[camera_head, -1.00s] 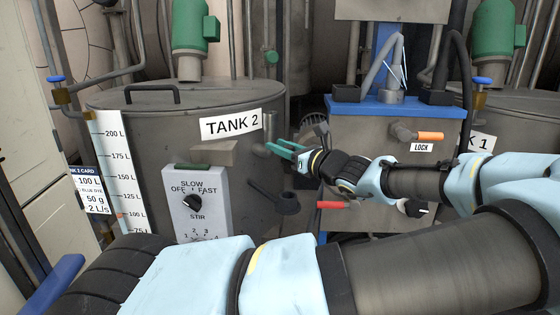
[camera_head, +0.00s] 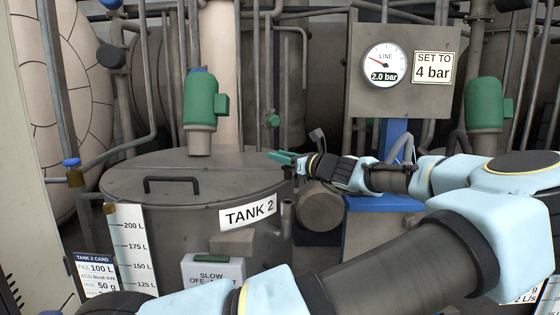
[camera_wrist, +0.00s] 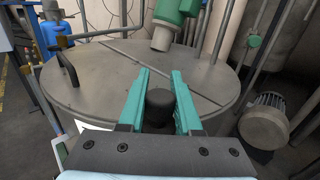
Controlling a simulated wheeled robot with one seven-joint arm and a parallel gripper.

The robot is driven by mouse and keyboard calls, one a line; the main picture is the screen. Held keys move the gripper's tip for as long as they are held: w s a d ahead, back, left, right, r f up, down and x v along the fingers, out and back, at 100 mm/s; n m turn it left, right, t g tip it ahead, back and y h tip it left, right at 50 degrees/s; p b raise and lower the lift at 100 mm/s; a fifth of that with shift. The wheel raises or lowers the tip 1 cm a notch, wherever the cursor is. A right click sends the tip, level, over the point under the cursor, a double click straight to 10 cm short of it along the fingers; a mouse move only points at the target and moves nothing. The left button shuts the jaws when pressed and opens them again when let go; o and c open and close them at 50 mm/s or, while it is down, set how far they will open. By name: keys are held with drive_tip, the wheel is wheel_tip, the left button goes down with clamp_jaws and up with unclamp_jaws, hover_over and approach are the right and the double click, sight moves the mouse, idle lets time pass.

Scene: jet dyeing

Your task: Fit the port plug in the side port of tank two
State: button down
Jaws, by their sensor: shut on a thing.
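Tank two (camera_head: 150,235) is a grey steel vessel with a flat lid, labelled TANK 2, at the left of the head view. Its lid (camera_wrist: 100,80) fills much of the wrist view. My gripper (camera_head: 281,157) is above the right edge of the lid, clear of the tank's side. In the wrist view its teal fingers (camera_wrist: 160,100) are shut on a dark, round plug (camera_wrist: 160,108). A short upright pipe (camera_head: 287,214) stands at the tank's right side. I cannot make out the side port's opening in either current view.
A lid handle (camera_head: 171,184) and a green motor (camera_head: 201,115) stand over the tank. A stir control box (camera_head: 212,272) is on its front. A pressure gauge (camera_head: 385,64) reading 2.0 bar hangs beside a SET TO 4 bar sign (camera_head: 433,68). A grey motor (camera_wrist: 264,122) is right of the tank.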

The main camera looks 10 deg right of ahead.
drive_tip(key=shift+r+p, duration=0.1)
drive_tip(key=shift+p, duration=0.35)
wheel_tip(320, 180, down, 6)
drive_tip(key=b, duration=0.2)
idle(0.3)
drive_tip(key=shift+p, duration=0.9)
idle(1.7)
drive_tip(key=shift+f, duration=0.5)
drive_tip(key=shift+s, duration=0.1)
idle(0.3)
wheel_tip(320, 180, up, 5)
drive_tip(key=p, duration=0.4)
drive_tip(key=shift+r, duration=0.1)
idle(0.5)
